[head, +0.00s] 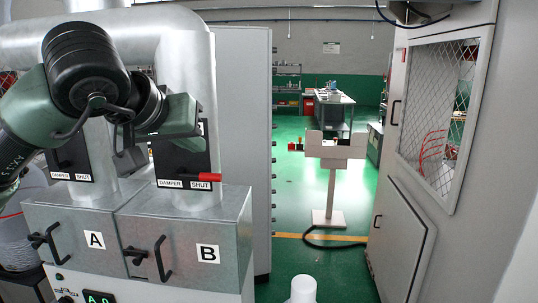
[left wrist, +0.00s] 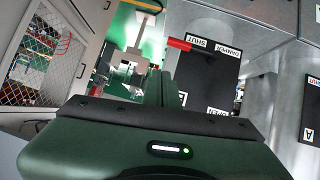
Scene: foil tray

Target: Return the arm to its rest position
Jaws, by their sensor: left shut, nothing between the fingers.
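My left arm comes in from the left in the head view, its green and black wrist raised in front of the pipes. My left gripper (head: 128,160) hangs in front of the damper pipes, shut and empty. In the left wrist view the closed fingers (left wrist: 172,90) point away from the green gripper body. Damper B's red handle (head: 205,178) points sideways by the SHUT label and also shows in the left wrist view (left wrist: 179,44); the gripper looks apart from it. My wrist covers part of damper A's panel (head: 75,160). My right gripper is out of view.
Metal boxes A (head: 70,225) and B (head: 185,245) with black handles stand below the pipes. A grey cabinet with a mesh window (head: 437,115) is at right. A pedestal stand (head: 330,190) is on the green floor, with open floor around it.

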